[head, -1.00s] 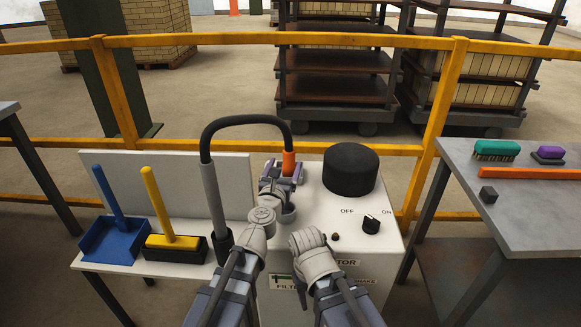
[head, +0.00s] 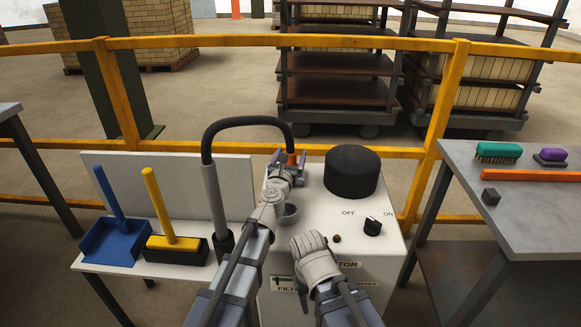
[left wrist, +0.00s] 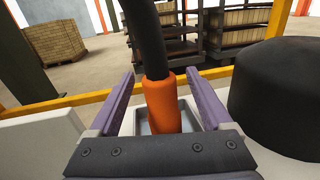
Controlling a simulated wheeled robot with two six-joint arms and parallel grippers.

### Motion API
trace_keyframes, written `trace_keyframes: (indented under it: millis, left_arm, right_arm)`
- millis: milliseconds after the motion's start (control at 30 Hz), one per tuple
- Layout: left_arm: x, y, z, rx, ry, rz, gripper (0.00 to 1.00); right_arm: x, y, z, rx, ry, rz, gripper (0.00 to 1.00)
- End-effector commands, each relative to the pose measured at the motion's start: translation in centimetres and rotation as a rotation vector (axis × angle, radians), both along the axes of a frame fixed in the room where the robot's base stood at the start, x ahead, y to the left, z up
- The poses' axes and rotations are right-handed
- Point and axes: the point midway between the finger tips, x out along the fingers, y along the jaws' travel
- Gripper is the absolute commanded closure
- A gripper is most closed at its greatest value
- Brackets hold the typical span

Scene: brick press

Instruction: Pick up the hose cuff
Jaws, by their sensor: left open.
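The orange hose cuff (head: 291,159) is at the end of a black hose (head: 246,121), on the back part of the white machine's top. In the left wrist view the cuff (left wrist: 160,103) stands upright in a pale square recess. My left gripper (head: 289,157) is open, with one purple finger on each side of the cuff. In the left wrist view its fingers (left wrist: 162,98) show gaps to the cuff on both sides.
A black round cap (head: 351,172) and a black OFF/ON knob (head: 373,226) sit right of the cuff on the machine. A blue dustpan (head: 112,237) and yellow brush (head: 172,242) lie left. A yellow rail (head: 200,40) runs behind.

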Motion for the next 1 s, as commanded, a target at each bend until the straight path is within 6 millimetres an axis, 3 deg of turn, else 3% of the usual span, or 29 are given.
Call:
trace_keyframes:
  millis: [200, 900, 1000]
  left_arm:
    - [0.07, 0.00, 0.01, 0.000, 0.000, 0.000, 0.18]
    - [0.06, 0.00, 0.01, 0.000, 0.000, 0.000, 0.97]
    - [0.06, 0.00, 0.01, 0.000, 0.000, 0.000, 1.00]
  right_arm:
    - [0.00, 0.00, 0.01, 0.000, 0.000, 0.000, 0.50]
    - [0.00, 0.00, 0.01, 0.000, 0.000, 0.000, 0.50]
    - [0.00, 0.00, 0.01, 0.000, 0.000, 0.000, 0.50]
